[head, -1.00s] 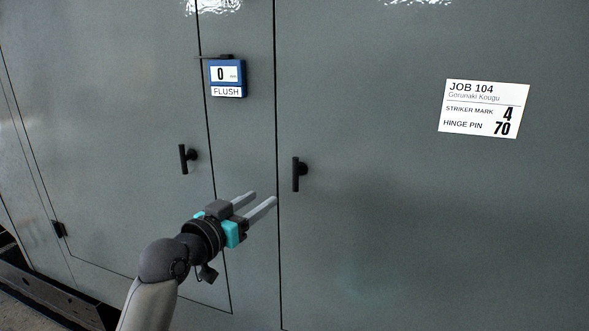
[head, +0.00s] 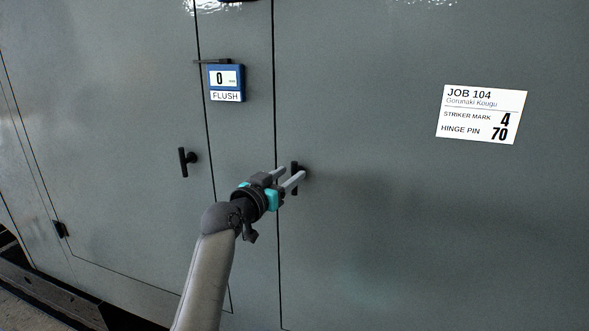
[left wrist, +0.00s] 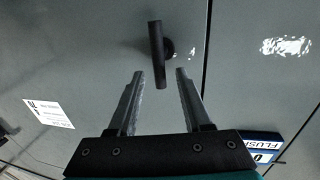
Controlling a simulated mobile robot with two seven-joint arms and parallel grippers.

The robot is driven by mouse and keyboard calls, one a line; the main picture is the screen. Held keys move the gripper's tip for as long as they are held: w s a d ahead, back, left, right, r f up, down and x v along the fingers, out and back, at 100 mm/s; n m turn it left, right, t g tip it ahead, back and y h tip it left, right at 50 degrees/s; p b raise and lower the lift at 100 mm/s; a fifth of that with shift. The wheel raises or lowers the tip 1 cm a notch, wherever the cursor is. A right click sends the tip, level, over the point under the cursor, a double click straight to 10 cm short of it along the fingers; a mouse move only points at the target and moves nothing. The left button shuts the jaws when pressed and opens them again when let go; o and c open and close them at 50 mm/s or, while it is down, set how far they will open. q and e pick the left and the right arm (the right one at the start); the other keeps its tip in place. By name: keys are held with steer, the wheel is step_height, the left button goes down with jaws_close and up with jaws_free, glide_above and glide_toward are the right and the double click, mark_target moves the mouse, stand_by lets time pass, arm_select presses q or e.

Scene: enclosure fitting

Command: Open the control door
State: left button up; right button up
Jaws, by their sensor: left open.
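The cabinet has a large right door (head: 420,220) with a black T-shaped handle (head: 294,164) near its left edge. A left door (head: 110,150) has a similar black handle (head: 184,162). Both doors look closed; neither bears a name that I can read as control. My left gripper (head: 294,172) is open at the right door's handle and partly hides it in the head view. In the left wrist view, this handle (left wrist: 156,45) stands just beyond the open fingers (left wrist: 160,74), its near end about level with the gap between the tips. My right gripper is out of view.
A blue gauge (head: 226,78) reading 0 with a FLUSH label sits on the narrow panel between the doors. A white JOB 104 card (head: 483,114) is on the right door. A black hinge-like piece (head: 61,229) is at the lower left.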

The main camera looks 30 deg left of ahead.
mark_target(293, 172)
arm_select(q)
steer(key=shift+w, duration=1.6)
jaws_close()
stand_by(0.3)
